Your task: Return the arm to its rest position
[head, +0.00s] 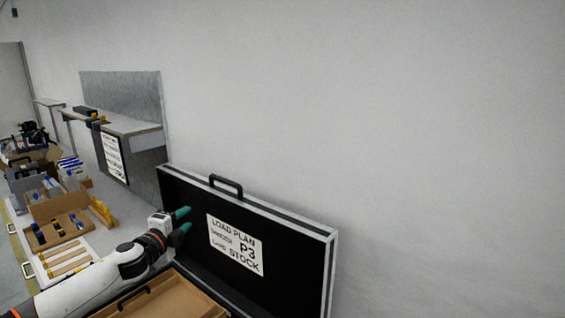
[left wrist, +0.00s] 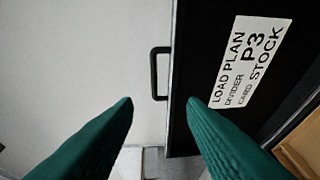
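My left arm comes in from the lower left in the head view. Its left gripper (head: 184,219) has green fingers and is beside the black case lid, to the left of the load plan label. In the left wrist view the left gripper (left wrist: 160,103) shows its two green fingers spread apart with nothing between them. My right gripper is not in view.
The upright black case lid (head: 290,245) carries a white label (head: 236,244) and a top handle (head: 226,185). A wooden tray (head: 170,295) lies in the case below. Wooden racks and boxes (head: 58,232) stand at left. A grey shelf (head: 120,125) is behind.

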